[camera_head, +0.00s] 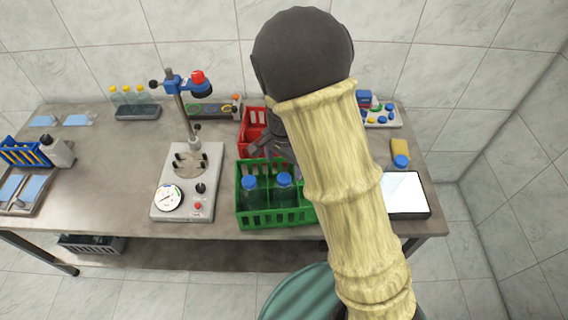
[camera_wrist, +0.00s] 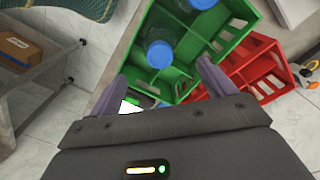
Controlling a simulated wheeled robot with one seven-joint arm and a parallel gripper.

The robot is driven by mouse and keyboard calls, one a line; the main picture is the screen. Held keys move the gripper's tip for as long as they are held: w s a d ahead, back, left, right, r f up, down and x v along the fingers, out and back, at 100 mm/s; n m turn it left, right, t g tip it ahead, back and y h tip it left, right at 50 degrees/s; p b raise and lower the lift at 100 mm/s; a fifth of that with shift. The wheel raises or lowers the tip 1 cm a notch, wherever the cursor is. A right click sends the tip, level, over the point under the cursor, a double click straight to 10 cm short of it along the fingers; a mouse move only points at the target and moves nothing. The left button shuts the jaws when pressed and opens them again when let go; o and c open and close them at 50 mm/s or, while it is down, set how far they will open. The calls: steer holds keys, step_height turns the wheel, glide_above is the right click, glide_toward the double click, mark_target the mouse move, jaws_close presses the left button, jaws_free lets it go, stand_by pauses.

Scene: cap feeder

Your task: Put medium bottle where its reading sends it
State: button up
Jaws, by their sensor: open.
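Two clear blue bottles with blue caps stand in a green crate (camera_head: 277,218), a left one (camera_head: 250,191) and a right one (camera_head: 284,190). I cannot tell which is the medium bottle. My gripper (camera_head: 268,143) is at the back edge of the green crate, partly hidden by my arm. In the wrist view my gripper (camera_wrist: 163,78) is open with nothing between its fingers, and a bottle (camera_wrist: 160,50) in the green crate shows beyond them. The test stand (camera_head: 187,178) with a round dial (camera_head: 170,198) is left of the crate; its reading is too small to read.
A red crate (camera_head: 249,130) stands behind the green one, also in the wrist view (camera_wrist: 255,72). A tablet (camera_head: 406,194) lies at right.

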stand_by(0.4)
steer(key=s+d+r+n+t, duration=0.2)
steer(key=s+d+r+n, duration=0.6)
steer(key=s+d, duration=0.4)
steer(key=shift+s+d+t, duration=0.25)
steer(key=shift+d+t, duration=0.05)
steer(key=shift+d, duration=0.5)
